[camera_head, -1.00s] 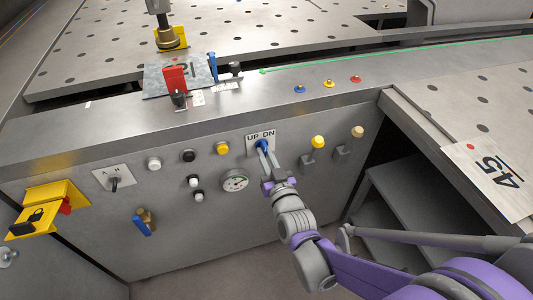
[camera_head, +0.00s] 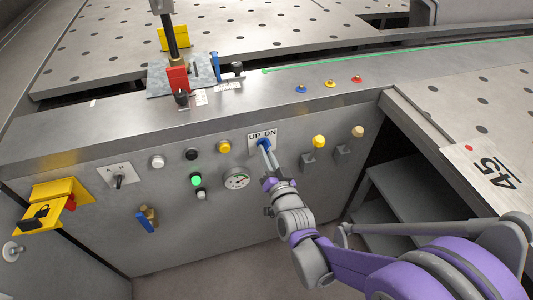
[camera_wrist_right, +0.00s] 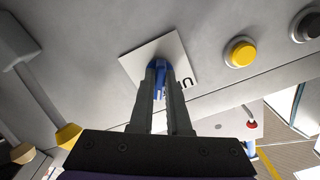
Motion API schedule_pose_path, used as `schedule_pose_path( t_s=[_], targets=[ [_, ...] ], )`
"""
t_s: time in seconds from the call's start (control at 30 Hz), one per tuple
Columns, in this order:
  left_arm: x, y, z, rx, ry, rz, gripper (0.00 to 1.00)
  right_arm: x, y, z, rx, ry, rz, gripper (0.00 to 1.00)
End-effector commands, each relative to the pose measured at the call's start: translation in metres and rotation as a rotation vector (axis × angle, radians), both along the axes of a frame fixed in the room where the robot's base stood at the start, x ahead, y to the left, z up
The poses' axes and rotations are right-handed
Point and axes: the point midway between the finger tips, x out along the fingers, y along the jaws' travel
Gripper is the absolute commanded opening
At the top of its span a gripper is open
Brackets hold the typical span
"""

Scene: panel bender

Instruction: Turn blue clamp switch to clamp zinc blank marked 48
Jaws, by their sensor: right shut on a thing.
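The blue clamp switch (camera_head: 264,143) sits on a white plate marked UP and DN on the grey front panel. My right gripper (camera_head: 265,150) is shut on it; the right wrist view shows both fingers (camera_wrist_right: 160,85) around the blue handle (camera_wrist_right: 159,78). The zinc blank (camera_head: 158,84) lies on the machine's top ledge at the upper left. A dark clamp post (camera_head: 171,38) with a brass foot (camera_head: 176,61) is down at the blank; I cannot tell whether they touch. No number on the blank is readable now. My left gripper is not in view.
A green lamp (camera_head: 196,180) is lit beside a round gauge (camera_head: 237,178). A red block (camera_head: 178,79) and blue stop (camera_head: 215,66) stand by the blank. A plate marked 45 (camera_head: 490,170) lies right.

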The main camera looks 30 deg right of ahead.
Motion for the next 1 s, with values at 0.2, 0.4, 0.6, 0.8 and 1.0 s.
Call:
schedule_pose_path(
  t_s=[0.2,0.4,0.6,0.8,1.0],
  targets=[
    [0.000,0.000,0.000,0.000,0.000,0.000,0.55,0.000,0.000,0.000,0.003,-0.001,0.000,0.00],
    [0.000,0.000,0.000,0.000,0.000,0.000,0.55,0.000,0.000,0.000,0.002,0.000,0.000,0.40],
    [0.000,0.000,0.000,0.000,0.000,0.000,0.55,0.000,0.000,0.000,0.001,0.000,0.000,0.45],
    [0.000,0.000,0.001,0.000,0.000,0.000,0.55,-0.006,0.001,0.000,0.001,0.000,0.000,0.45],
    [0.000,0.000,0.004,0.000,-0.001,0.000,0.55,-0.038,0.009,0.001,0.001,-0.001,0.001,0.45]
  ],
)
